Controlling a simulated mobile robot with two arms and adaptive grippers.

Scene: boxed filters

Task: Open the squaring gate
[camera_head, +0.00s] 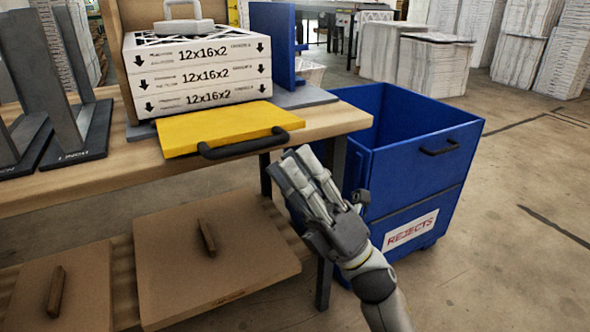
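The yellow panel (222,128) that looks like the squaring gate lies flat at the front of the wooden bench, before the stack of filter boxes (200,75). Its dark bar handle (245,146) runs along its front edge. My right gripper (292,160) is just off the right end of the handle, in front of the bench edge. I see no hold on the handle. My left gripper is not in view.
A blue rejects bin (425,180) stands right of the bench, close behind my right gripper. A blue upright plate (272,45) stands beside the boxes. Grey metal stands (75,135) are on the left. Brown boards with handles (215,260) lie below.

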